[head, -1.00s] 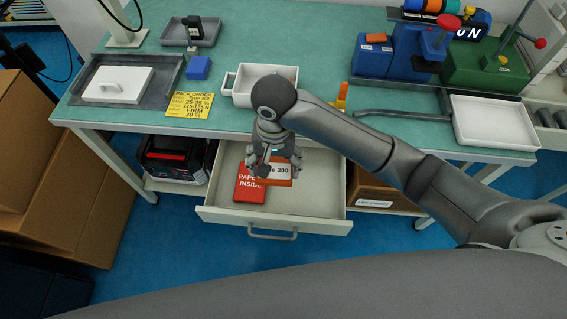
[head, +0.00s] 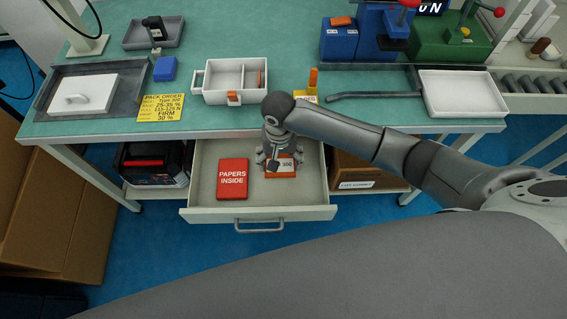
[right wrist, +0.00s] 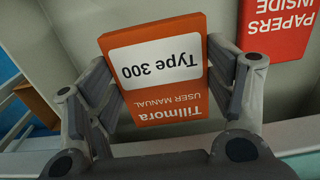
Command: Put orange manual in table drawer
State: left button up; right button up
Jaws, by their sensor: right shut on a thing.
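The orange manual (head: 286,174), labelled "Type 300", is in my right gripper (head: 279,163), inside the outline of the open table drawer (head: 258,214). In the right wrist view the two fingers of the gripper (right wrist: 168,85) are shut on the side edges of the manual (right wrist: 170,117), whose text shows upside down. I cannot tell whether the manual touches the drawer floor. My left gripper is not in view.
A red "PAPERS INSIDE" folder (head: 232,180) lies in the drawer's left part, beside the manual. A white divided tray (head: 222,96) and a yellow pack order card (head: 161,108) are on the green tabletop above. A cardboard box (head: 362,167) sits right of the drawer.

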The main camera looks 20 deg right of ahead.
aim_at(284, 165)
jog(key=shift+w+d+f, duration=0.15)
jog(key=shift+d+f, duration=0.3)
jog(key=shift+f, duration=0.15)
jog(key=shift+d+f, duration=0.2)
jog(key=shift+f, duration=1.55)
jog(key=shift+f, duration=0.15)
jog(key=o, duration=1.1)
notch_tip(284, 165, up, 12)
jog(key=shift+r, duration=0.15)
